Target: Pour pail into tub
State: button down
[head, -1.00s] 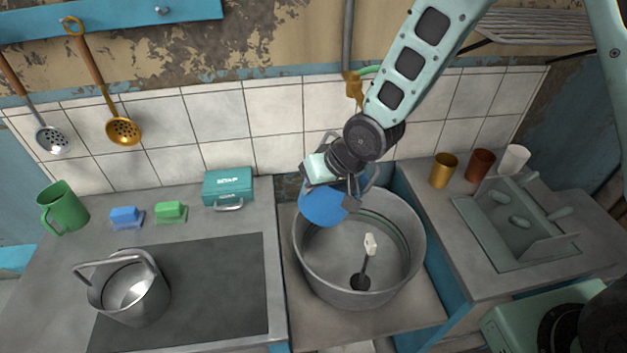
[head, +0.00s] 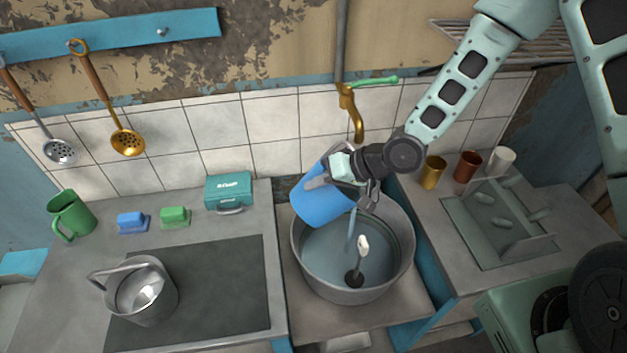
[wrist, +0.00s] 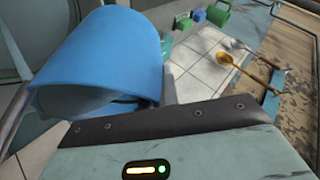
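The blue pail (head: 320,203) is tipped to the right above the left back part of the grey metal tub (head: 352,292). A thin stream of liquid (head: 351,232) runs from its lip into the tub, where bluish liquid (head: 330,253) lies. My gripper (head: 366,192) is at the pail's upper right and appears shut on it; the exact contact is hidden. The wrist view shows the pail (wrist: 110,52) tilted just beyond my gripper.
A brass tap (head: 350,105) hangs behind the tub. Several cups and a drying rack (head: 500,228) are on the right.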

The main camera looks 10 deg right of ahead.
jog(key=d+m+y+b, duration=0.1)
jog(key=d+y, duration=0.1)
jog(key=d+m+y+b, duration=0.1)
jog(key=d+y, duration=0.2)
jog(key=w+d+f+t+y+b, duration=0.1)
jog(key=d+y+b, duration=0.1)
jog(key=y, duration=0.1)
jog(key=shift+d+f+m, duration=0.1)
jog(key=shift+d+m, duration=0.15)
jog(key=shift+m, duration=0.15)
jog(key=d+m+y+b, duration=0.1)
jog(key=d+y+b, duration=0.1)
jog(key=b, duration=0.1)
jog(key=shift+w+d+t, duration=0.1)
jog(key=shift+d+t, duration=0.1)
jog(key=shift+t, duration=0.1)
jog(key=shift+d+r, duration=0.15)
jog(key=shift+r, duration=0.2)
dwell(0.5)
